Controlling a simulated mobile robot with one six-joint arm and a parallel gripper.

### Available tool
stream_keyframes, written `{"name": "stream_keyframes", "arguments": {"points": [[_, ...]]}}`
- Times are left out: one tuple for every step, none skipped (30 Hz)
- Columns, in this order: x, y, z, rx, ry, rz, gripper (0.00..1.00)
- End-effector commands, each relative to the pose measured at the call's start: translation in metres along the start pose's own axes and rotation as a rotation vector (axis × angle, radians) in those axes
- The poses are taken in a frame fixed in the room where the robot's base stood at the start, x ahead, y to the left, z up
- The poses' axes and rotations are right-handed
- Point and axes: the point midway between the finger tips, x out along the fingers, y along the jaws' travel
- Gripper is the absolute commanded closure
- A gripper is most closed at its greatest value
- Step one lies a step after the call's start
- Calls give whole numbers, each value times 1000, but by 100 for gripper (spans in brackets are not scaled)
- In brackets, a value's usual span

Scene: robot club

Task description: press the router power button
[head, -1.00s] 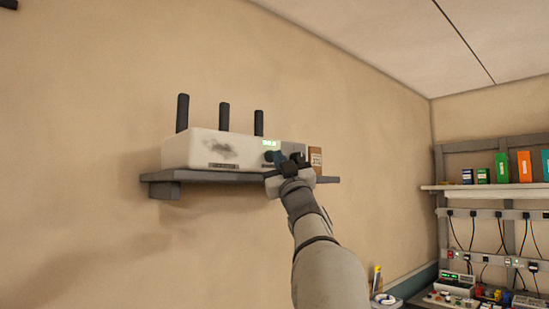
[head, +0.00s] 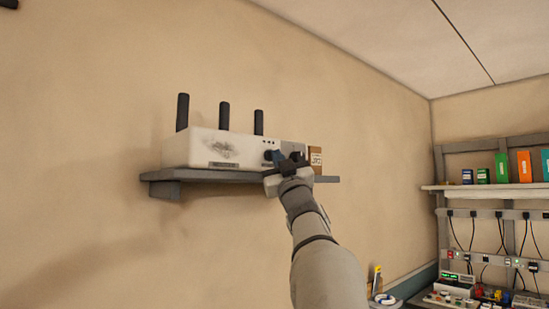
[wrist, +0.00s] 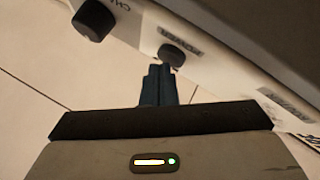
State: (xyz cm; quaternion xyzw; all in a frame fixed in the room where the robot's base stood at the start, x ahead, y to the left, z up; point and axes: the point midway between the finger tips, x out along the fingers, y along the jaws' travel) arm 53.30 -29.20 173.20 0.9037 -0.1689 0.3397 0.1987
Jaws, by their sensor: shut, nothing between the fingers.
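The router (head: 205,148) is a long white box with a grey smudge and three black antennas, on a grey wall shelf (head: 215,177). In the wrist view, a dark round button (wrist: 172,54) sits beside a label that seems to read POWER. A larger dark knob (wrist: 95,20) is to its left. My gripper (head: 279,157) is at the right part of the router's front; in the wrist view its blue fingers (wrist: 160,72) are shut and empty, tips right at the button's lower edge. I cannot tell whether they touch it. No lit display shows on the router front.
A small brown box (head: 315,160) stands at the shelf's right end, close to my gripper. At the far right, a wall rack holds coloured boxes (head: 502,167) above a bench with electronics (head: 455,288). The space below the shelf is open.

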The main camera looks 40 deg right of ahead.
Motion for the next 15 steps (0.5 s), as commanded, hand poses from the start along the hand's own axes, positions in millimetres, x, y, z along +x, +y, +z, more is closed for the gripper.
{"name": "stream_keyframes", "arguments": {"points": [[-3, 1, 1, -1, -1, 1, 100], [-4, 1, 0, -1, -1, 1, 100], [-4, 2, 0, 0, -1, 1, 100], [-4, 2, -1, 1, -1, 0, 100], [-4, 2, -1, 1, -1, 0, 100], [-3, 2, -1, 1, -1, 0, 100], [-3, 2, -1, 1, -1, 0, 100], [-3, 2, -1, 1, -1, 0, 100], [-3, 2, -1, 1, -1, 0, 100], [-3, 2, -1, 1, -1, 0, 100], [-4, 2, -2, 0, -1, 0, 100], [-5, 4, -2, 0, 0, 1, 100], [-7, 4, -4, 0, 0, 1, 100], [-9, 6, -5, -1, 0, 1, 100], [-12, 8, -7, -3, 1, 1, 100]]}}
